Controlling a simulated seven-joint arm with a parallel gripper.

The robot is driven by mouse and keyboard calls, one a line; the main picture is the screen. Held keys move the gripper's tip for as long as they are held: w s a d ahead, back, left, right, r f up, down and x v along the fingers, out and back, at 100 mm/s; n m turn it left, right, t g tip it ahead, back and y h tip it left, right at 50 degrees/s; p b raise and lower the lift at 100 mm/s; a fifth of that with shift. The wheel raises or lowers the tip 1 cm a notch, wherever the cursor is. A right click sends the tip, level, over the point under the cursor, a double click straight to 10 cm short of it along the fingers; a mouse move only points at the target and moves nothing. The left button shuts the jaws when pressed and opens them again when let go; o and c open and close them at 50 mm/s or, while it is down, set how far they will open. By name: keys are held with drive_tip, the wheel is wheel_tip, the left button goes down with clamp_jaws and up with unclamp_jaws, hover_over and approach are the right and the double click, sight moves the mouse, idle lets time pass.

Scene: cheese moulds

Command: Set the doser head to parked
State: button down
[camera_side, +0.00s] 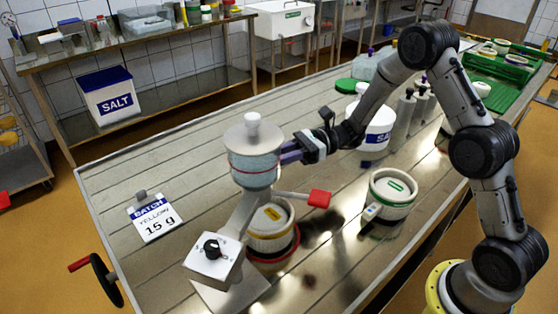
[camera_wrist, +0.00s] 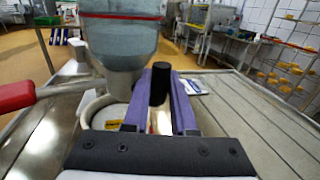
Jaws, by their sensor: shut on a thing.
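The doser head (camera_side: 253,168) is a translucent blue-grey hopper with a red line and a white lid, standing on a grey arm above a pedestal with a black dial (camera_side: 211,247). A red-tipped lever (camera_side: 319,198) sticks out to its right. A white mould with a yellow label (camera_side: 271,232) stands below the head on a red ring. My gripper (camera_side: 286,153) is at the hopper's right side. In the wrist view its purple fingers (camera_wrist: 161,82) are shut on a black upright handle (camera_wrist: 159,88) in front of the hopper (camera_wrist: 120,35). The handle's joint to the head is hidden.
A white mould with a green label (camera_side: 392,192) stands right of the doser. A batch card (camera_side: 153,218) reading "yellow 15 g" stands at left. A white salt tub (camera_side: 376,125) and grey bottles are behind my gripper. The table's left side is mostly clear.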

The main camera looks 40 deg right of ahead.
drive_tip(key=w+a+n+g, duration=0.2)
drive_tip(key=w+a, duration=0.3)
drive_tip(key=a, duration=0.4)
drive_tip(key=w+a+n+g, duration=0.2)
drive_tip(key=w+a+g, duration=0.3)
drive_tip(key=a, duration=0.4)
drive_tip(key=shift+n, duration=0.4)
drive_tip(key=shift+w, duration=0.1)
idle(0.5)
drive_tip(key=c, duration=0.7)
unclamp_jaws()
drive_tip(key=shift+a, duration=0.1)
